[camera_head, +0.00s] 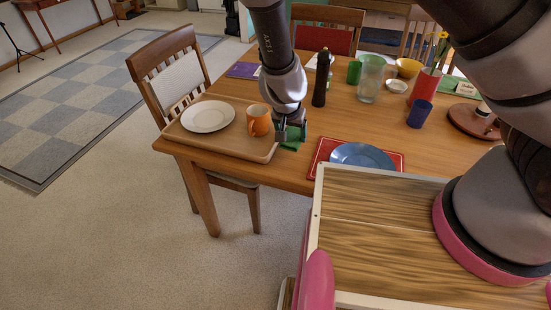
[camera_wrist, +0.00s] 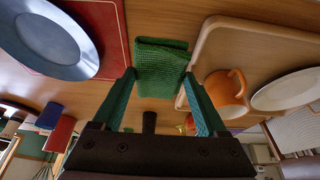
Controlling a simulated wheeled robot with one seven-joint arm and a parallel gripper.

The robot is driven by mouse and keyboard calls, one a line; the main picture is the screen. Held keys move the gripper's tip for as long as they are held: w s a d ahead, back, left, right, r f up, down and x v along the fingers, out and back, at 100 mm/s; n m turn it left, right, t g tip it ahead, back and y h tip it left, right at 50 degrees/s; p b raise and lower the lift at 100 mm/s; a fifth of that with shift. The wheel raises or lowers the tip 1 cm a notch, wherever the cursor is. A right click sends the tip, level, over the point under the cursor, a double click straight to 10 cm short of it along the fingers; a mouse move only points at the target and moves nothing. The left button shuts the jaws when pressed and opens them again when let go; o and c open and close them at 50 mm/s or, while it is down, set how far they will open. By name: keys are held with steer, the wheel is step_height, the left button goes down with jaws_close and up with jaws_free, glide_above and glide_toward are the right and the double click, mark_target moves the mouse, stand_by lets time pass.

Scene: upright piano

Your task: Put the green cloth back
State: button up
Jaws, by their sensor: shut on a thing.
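The green cloth (camera_head: 293,142) is a small folded piece at the right edge of the wooden tray (camera_head: 184,136). In the wrist view the cloth (camera_wrist: 162,62) sits between the tips of my gripper (camera_wrist: 160,78), which is shut on it. In the head view my gripper (camera_head: 291,132) points down over the table, just right of the orange mug (camera_head: 258,120). The cloth is between the tray and the red placemat (camera_head: 321,154). I cannot tell whether it touches the table or the tray rim.
A white plate (camera_head: 208,116) lies on the tray near the mug. A blue plate (camera_head: 362,156) lies on the red placemat. A dark bottle (camera_head: 321,78), a glass jar (camera_head: 370,82) and a blue cup (camera_head: 419,113) stand farther back. A wooden chair (camera_head: 172,75) is at the left.

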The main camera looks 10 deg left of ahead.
mark_target(288, 145)
steer(key=shift+f, duration=4.75)
steer(key=shift+f, duration=0.15)
steer(key=o, duration=1.2)
steer(key=shift+o, duration=0.2)
steer(key=v, duration=1)
steer(key=shift+v, duration=1.15)
steer(key=shift+w, duration=0.15)
